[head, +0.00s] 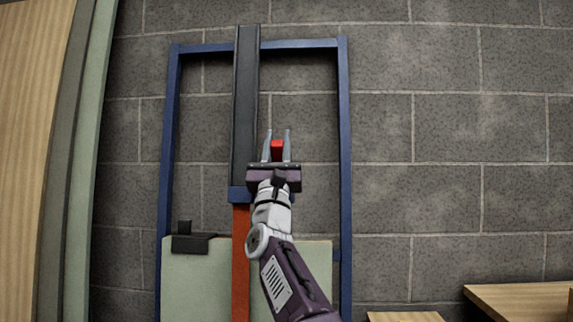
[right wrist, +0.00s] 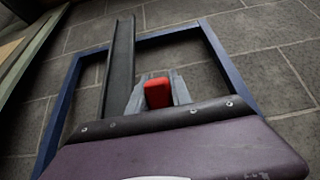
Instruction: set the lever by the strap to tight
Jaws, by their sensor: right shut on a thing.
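The lever's red handle (head: 277,150) shows between the fingers of my right gripper (head: 277,146), which is shut on it. In the right wrist view the red handle (right wrist: 158,93) sits between the grey fingers (right wrist: 157,93). The lever's arm and pivot are hidden behind my gripper. The strap (head: 241,260) appears as an orange-red vertical band below a blue crosspiece, in front of a pale green panel. A dark upright channel (head: 245,100) rises above it. I cannot read any mark for tight. My left gripper is not in view.
A blue frame (head: 345,150) stands against a grey block wall (head: 440,130). A pale green panel (head: 200,280) with a black bracket (head: 190,240) is at the lower left. Tall boards (head: 40,150) stand at far left. Wooden surfaces (head: 525,298) lie at lower right.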

